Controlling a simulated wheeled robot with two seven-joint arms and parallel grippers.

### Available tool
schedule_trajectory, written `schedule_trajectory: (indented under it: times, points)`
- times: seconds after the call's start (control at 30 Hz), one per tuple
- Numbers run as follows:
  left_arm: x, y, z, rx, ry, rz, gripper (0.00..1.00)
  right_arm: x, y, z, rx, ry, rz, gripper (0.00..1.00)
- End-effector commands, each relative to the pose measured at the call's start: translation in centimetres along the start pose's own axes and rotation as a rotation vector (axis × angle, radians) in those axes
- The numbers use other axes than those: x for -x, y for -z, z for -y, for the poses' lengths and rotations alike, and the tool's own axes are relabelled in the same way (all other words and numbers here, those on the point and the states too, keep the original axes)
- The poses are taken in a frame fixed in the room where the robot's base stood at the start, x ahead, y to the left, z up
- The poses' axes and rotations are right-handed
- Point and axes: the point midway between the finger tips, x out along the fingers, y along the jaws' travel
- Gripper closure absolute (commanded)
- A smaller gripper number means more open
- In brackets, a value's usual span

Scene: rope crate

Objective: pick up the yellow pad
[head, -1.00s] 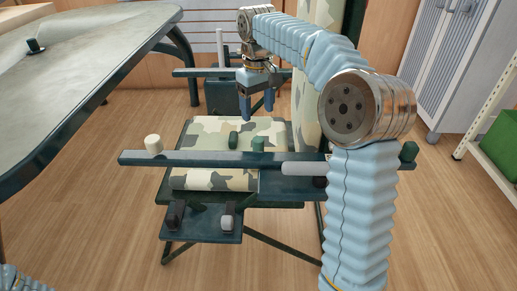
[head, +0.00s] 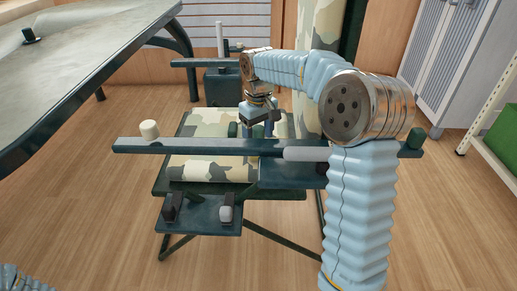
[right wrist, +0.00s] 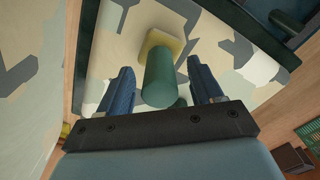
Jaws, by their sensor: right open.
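The yellow pad (right wrist: 172,43) shows in the right wrist view as a small square at the far end of a dark green cylinder (right wrist: 160,82). It lies against the camouflage seat (right wrist: 110,50). My right gripper (right wrist: 158,72) is open, with its two blue fingers on either side of the green cylinder and a gap on each side. In the head view the right gripper (head: 259,130) points down over the camouflage seat (head: 205,130), and I cannot make out the yellow pad there. My left gripper is out of view.
A dark bar (head: 190,146) with a cream knob (head: 149,129) crosses in front of the seat. Another green piece (head: 232,130) is left of the gripper. A footplate (head: 200,214) hangs in front. A table (head: 75,60) stands left; open floor lies around.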

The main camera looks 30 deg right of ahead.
Motion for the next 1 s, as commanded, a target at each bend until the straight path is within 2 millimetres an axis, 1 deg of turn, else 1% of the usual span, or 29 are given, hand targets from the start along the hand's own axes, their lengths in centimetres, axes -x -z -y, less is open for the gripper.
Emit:
schedule_trajectory:
  times: [0.1, 0.53, 0.77, 0.83, 0.93, 1.0]
  points:
    - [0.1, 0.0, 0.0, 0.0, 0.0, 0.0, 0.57, 0.1, 0.0, 0.0, 0.0, 0.0, 0.0, 0.35]
    - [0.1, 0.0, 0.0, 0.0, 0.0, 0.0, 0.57, 0.1, 0.0, 0.0, 0.0, 0.0, 0.001, 1.0]
    - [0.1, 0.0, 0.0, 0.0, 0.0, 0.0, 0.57, 0.1, 0.0, 0.0, 0.0, 0.0, 0.0, 1.0]
    - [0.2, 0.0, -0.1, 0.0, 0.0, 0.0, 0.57, 0.5, 0.0, 0.0, 0.0, 0.0, 0.0, 1.0]
    - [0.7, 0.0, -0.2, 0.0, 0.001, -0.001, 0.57, 1.8, 0.1, 0.0, -0.001, -0.001, -0.002, 1.0]
    - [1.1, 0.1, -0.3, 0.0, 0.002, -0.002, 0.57, 3.3, 0.0, 0.0, -0.001, -0.001, -0.002, 1.0]
